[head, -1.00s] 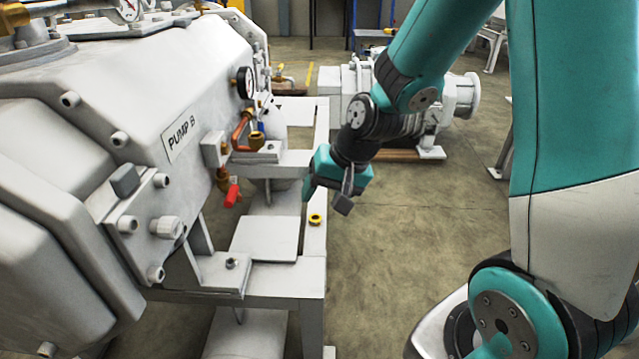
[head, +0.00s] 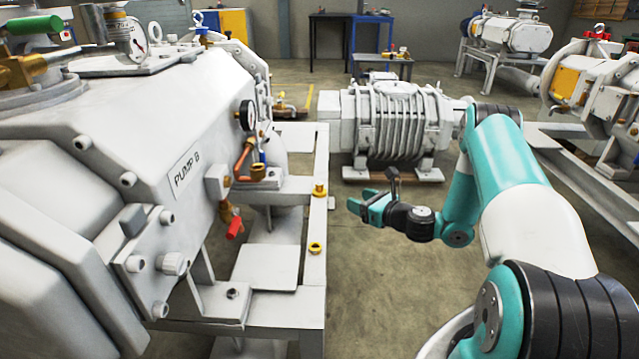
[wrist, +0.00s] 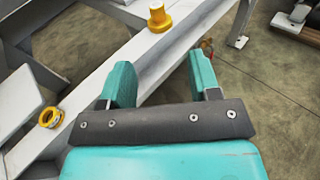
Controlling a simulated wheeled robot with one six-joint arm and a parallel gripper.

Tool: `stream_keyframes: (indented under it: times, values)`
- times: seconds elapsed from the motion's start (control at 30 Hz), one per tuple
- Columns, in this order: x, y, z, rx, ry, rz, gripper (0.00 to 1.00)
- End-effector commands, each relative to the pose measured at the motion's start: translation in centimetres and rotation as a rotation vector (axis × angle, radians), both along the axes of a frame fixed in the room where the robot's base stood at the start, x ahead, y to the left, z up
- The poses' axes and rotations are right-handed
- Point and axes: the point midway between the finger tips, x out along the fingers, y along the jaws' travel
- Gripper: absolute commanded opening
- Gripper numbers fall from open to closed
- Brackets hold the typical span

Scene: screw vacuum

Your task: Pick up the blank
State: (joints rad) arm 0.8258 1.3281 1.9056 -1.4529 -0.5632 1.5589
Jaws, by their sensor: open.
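The blank looks to be the solid yellow plug (head: 320,189), standing upright with a narrower top on the white frame rail beside Pump B. It also shows in the wrist view (wrist: 158,17), at the top, beyond the fingers. A yellow ring (head: 315,248) with a dark opening sits nearer on the same rail; the wrist view shows it at the left (wrist: 50,117). My gripper (head: 362,205) is to the right of the rail, its fingers toward the rail. In the wrist view its teal fingers (wrist: 161,60) are apart with nothing between them, and neither touches the plug.
Pump B (head: 120,150) fills the left, with a red-handled valve (head: 235,228) and copper pipe (head: 243,158) jutting toward the rail (head: 314,285). A ribbed grey machine (head: 395,125) stands behind my gripper. The floor right of the rail is open.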

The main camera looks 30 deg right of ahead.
Motion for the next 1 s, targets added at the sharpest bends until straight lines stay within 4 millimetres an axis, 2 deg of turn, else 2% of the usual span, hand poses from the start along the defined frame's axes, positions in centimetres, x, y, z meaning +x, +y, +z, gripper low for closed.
stream_keyframes:
  times: [0.03, 0.2, 0.27, 0.53, 0.83, 1.0]
  values:
    - [0.3, 0.1, 0.8, 0.000, 0.001, 0.001, 0.57]
    - [1.5, 0.6, 0.3, -0.003, -0.001, 0.006, 0.57]
    - [3.1, 1.0, -0.7, -0.007, -0.003, 0.009, 0.57]
    - [8.8, 2.0, -1.5, -0.008, -0.004, 0.006, 0.57]
    - [11.4, 2.6, -1.8, -0.006, -0.001, 0.006, 0.57]
    - [13.9, 3.3, -2.2, -0.007, -0.003, 0.006, 0.57]
